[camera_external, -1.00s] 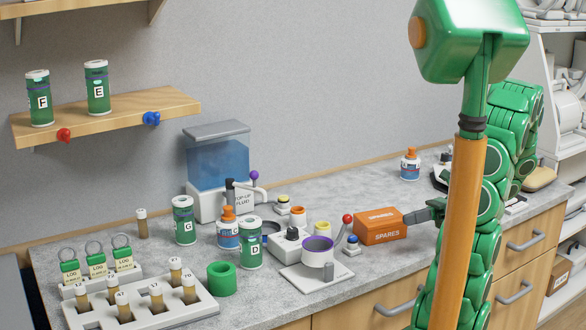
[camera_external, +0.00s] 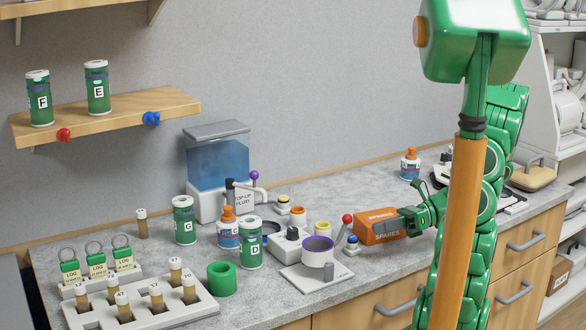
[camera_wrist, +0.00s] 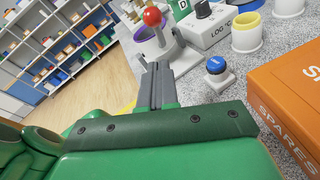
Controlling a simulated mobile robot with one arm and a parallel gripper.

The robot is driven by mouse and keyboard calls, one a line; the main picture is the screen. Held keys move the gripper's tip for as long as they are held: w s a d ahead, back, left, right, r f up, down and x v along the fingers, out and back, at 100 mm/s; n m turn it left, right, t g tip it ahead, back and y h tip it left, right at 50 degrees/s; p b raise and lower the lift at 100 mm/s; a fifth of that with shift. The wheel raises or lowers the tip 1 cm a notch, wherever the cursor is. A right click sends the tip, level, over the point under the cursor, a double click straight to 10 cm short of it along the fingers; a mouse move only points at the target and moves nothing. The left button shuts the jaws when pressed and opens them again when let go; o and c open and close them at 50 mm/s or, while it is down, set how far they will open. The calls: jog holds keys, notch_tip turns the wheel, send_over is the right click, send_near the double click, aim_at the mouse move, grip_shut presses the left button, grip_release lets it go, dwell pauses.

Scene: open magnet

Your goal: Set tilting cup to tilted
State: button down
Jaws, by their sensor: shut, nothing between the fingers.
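The tilting cup (camera_external: 317,258) is a white cup with a purple rim on a white base plate near the counter's front edge. It looks upright. Its lever with a red knob (camera_external: 347,219) rises at the cup's right side. In the wrist view the red knob (camera_wrist: 152,16) is just beyond my fingertips, with part of the cup (camera_wrist: 141,34) behind it. My gripper (camera_wrist: 157,68) is shut and empty, pointing toward the lever; contact cannot be told. In the outside view my gripper (camera_external: 410,220) is at the right end of the orange box.
The orange SPARES box (camera_external: 376,227) lies close to my gripper; it fills the right of the wrist view (camera_wrist: 295,85). A blue button (camera_external: 352,245) sits between box and cup. A grey switch box (camera_external: 291,246) and green canister D (camera_external: 249,245) stand left of the cup.

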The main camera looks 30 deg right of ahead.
aim_at(351, 218)
jog(key=shift+w+a+r, duration=0.35)
jog(key=shift+w+a, duration=0.05)
jog(key=shift+a, duration=0.3)
jog(key=shift+w+a+r, duration=0.3)
jog(key=shift+w+a, duration=0.05)
jog(key=shift+a, duration=0.4)
jog(key=shift+w+a+r, duration=0.35)
jog(key=shift+w+a, duration=0.05)
jog(key=shift+a, duration=0.3)
jog(key=shift+a+r, duration=0.1)
jog(key=shift+r, duration=0.05)
jog(key=shift+a+r+n+g+h, duration=0.35)
jog(key=shift+a+r+h, duration=0.4)
jog(key=shift+r+h, duration=0.25)
jog(key=a+r+n+h, duration=0.1)
jog(key=a+r+h, duration=0.3)
jog(key=a, duration=0.5)
jog(key=shift+r+g+h, duration=0.35)
jog(key=shift+r+h, duration=0.05)
jog(key=shift+h, duration=0.6)
jog(key=shift+a, duration=0.1)
